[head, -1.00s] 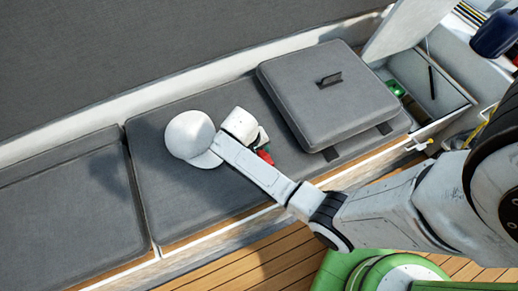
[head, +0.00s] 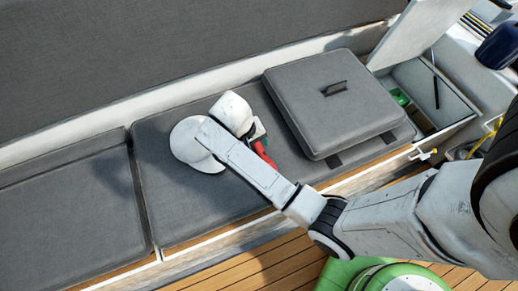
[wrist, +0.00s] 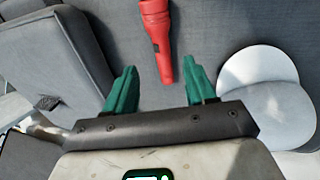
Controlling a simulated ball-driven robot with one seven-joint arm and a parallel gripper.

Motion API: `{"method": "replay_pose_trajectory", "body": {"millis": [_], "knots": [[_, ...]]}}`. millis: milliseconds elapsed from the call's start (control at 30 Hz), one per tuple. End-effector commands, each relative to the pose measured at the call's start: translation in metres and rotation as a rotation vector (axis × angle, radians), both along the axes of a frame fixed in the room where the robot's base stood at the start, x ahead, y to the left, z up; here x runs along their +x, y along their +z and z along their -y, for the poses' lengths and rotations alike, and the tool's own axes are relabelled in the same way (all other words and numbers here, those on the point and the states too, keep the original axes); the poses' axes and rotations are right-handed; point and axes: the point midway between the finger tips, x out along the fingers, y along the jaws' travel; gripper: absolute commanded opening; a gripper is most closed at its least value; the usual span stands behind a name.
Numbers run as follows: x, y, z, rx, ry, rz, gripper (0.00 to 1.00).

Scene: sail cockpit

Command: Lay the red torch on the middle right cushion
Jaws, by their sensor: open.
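The red torch (head: 263,153) lies on the long grey bench cushion (head: 180,220), partly hidden behind my arm in the head view. In the wrist view the torch (wrist: 158,35) lies just beyond my fingertips, roughly lined up with the gap between them; its top end is cut off by the frame. My gripper (wrist: 160,75) is open, with green fingers apart and nothing between them. In the head view my gripper (head: 257,132) is above the cushion beside the torch, mostly hidden by my wrist. I cannot tell which cushion counts as middle right.
A white cap (head: 187,147) lies left of the torch and shows in the wrist view (wrist: 262,85). A loose square cushion with a handle (head: 335,105) lies to the right. Beyond it is an open locker (head: 432,85) with a raised lid. Another cushion (head: 65,215) is at left.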

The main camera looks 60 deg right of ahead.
Motion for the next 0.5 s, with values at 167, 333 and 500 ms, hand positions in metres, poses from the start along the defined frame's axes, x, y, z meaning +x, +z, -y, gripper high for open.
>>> {"method": "replay_pose_trajectory", "body": {"millis": [167, 333, 500], "knots": [[0.002, 0.015, -0.004, 0.0, 0.001, 0.001, 0.55], [-0.02, 0.011, -0.021, 0.046, 0.072, 0.015, 0.55], [-0.074, 0.008, -0.049, 0.14, 0.25, 0.068, 0.55]]}}
